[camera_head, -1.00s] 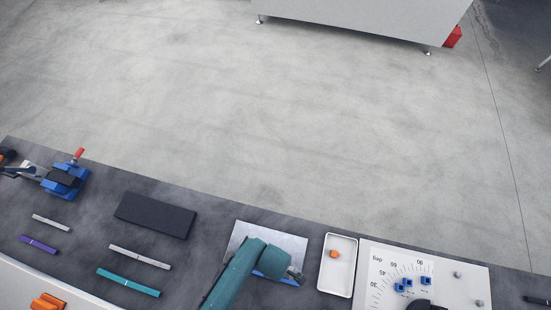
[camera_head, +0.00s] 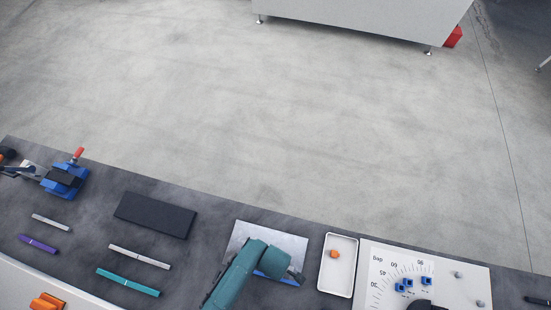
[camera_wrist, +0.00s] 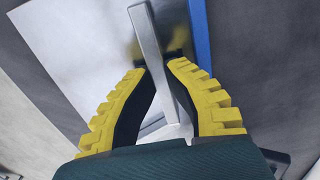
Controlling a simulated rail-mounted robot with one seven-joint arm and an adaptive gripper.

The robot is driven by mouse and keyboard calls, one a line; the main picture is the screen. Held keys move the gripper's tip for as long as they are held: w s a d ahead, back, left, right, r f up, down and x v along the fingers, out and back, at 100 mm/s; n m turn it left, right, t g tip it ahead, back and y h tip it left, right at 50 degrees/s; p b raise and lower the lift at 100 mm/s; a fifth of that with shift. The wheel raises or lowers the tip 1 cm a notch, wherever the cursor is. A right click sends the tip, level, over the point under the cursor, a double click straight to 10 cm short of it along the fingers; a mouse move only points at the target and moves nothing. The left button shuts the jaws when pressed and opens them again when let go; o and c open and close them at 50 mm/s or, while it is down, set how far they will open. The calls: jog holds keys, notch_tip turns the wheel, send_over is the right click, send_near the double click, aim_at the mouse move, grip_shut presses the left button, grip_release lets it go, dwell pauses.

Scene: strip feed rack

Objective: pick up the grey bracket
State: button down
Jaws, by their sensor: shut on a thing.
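In the wrist view my gripper (camera_wrist: 160,68) has two yellow ribbed fingers with dark inner pads. They are shut on a grey metal bracket (camera_wrist: 151,45), whose long bar passes between the fingertips and stretches beyond them. A paler, angled part of the bracket shows between the fingers lower down. A bright metal plate (camera_wrist: 60,35) with a blue edge strip (camera_wrist: 200,35) lies below. I cannot tell whether the bracket touches the plate. In the head view my teal arm hides the gripper and the bracket; the metal plate (camera_head: 290,243) shows around it.
A white tray (camera_head: 352,268) with an orange piece (camera_head: 334,254) stands right of the plate, beside a white angle-scale board (camera_head: 455,265) with small blue parts. At left lie a dark pad (camera_head: 155,215), a teal strip (camera_head: 128,283), a purple strip (camera_head: 39,244) and a blue clamp fixture (camera_head: 66,181).

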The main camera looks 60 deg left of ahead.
notch_tip(320, 180, up, 10)
jog(key=p, duration=0.1)
jog(key=w+d+r+m+p, duration=0.3)
jog(key=w+r+m, duration=0.2)
jog(key=m, duration=0.8)
jog(key=w+d+r+m+p, duration=0.3)
jog(key=w+r+m, duration=0.3)
jog(key=m, duration=0.8)
jog(key=w, duration=0.3)
jog(key=shift+w+d+r, duration=0.2)
jog(key=shift+w+r, duration=0.05)
